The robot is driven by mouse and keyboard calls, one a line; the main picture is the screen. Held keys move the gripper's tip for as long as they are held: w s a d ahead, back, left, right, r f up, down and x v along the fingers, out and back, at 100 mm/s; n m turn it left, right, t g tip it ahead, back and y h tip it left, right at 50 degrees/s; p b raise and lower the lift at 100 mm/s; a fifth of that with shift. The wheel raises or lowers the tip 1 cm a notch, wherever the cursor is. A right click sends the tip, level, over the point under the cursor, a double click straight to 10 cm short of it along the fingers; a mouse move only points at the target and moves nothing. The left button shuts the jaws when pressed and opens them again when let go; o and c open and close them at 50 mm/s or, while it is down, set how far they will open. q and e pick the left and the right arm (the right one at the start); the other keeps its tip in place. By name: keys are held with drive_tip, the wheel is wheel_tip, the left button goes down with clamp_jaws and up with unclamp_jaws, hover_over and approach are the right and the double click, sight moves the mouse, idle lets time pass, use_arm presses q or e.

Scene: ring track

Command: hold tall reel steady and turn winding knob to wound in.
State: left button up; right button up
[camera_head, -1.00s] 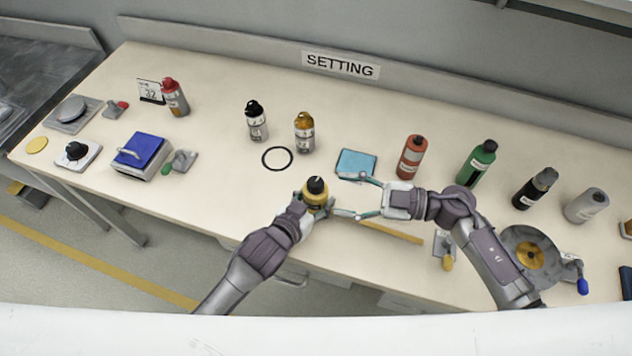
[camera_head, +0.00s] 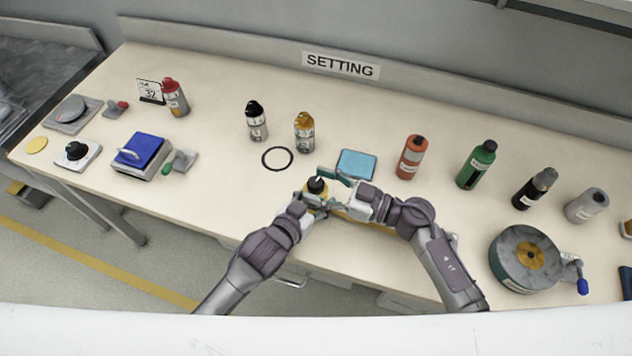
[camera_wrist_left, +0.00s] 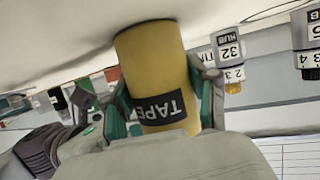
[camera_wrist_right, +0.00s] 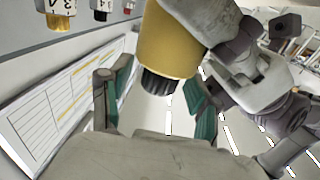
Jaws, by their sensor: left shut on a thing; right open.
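The tall reel is a yellow cylinder with a black "TAPE" label, seen large in the left wrist view (camera_wrist_left: 158,75). My left gripper (camera_head: 308,203) is shut on its body, one finger on each side. The black winding knob (camera_head: 316,184) sits on top of the reel; it also shows as a dark ribbed cap in the right wrist view (camera_wrist_right: 160,84). My right gripper (camera_head: 335,188) is open, its fingers around the knob end. I cannot tell whether they touch it. The right fingers partly hide the reel in the head view.
A black ring (camera_head: 277,158) and a blue pad (camera_head: 357,164) lie behind the reel. Black-topped (camera_head: 257,122) and orange-topped (camera_head: 304,132) bottles stand farther back. A red bottle (camera_head: 411,158) and a large grey disc device (camera_head: 515,250) are to the right.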

drive_tip(key=shift+w+a, duration=0.2)
drive_tip(key=shift+a, duration=0.3)
clamp_jaws()
drive_tip(key=shift+t, duration=0.3)
drive_tip(key=m+t+h, duration=0.3)
drive_tip(key=t, duration=0.1)
drive_tip(key=shift+s+m, duration=0.1)
drive_tip(key=shift+m, duration=0.3)
drive_tip(key=shift+m+t+h, duration=1.9)
drive_tip(key=shift+t+h, duration=0.1)
drive_tip(key=shift+h, duration=0.6)
